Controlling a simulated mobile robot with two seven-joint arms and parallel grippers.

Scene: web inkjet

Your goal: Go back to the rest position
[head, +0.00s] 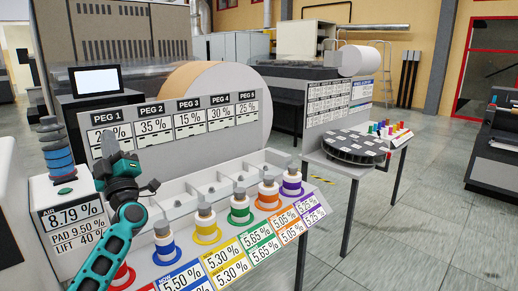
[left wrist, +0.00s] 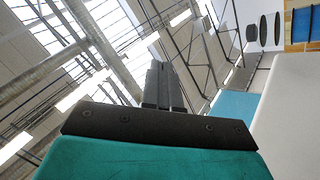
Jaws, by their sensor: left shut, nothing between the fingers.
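My left arm rises from the lower left of the head view, and its gripper (head: 110,143) points up in front of the white peg panel. In the left wrist view the two dark fingers (left wrist: 157,85) stand together, shut, with nothing between them. They point up toward the ceiling and touch nothing that I can see. My right gripper is in neither view.
Below and right of my gripper is a bench with coloured bottles (head: 240,207) and percent labels. A post with blue rings (head: 57,152) stands left of it. A round dark tray (head: 354,148) sits on a table further right. Floor (head: 420,220) is clear at right.

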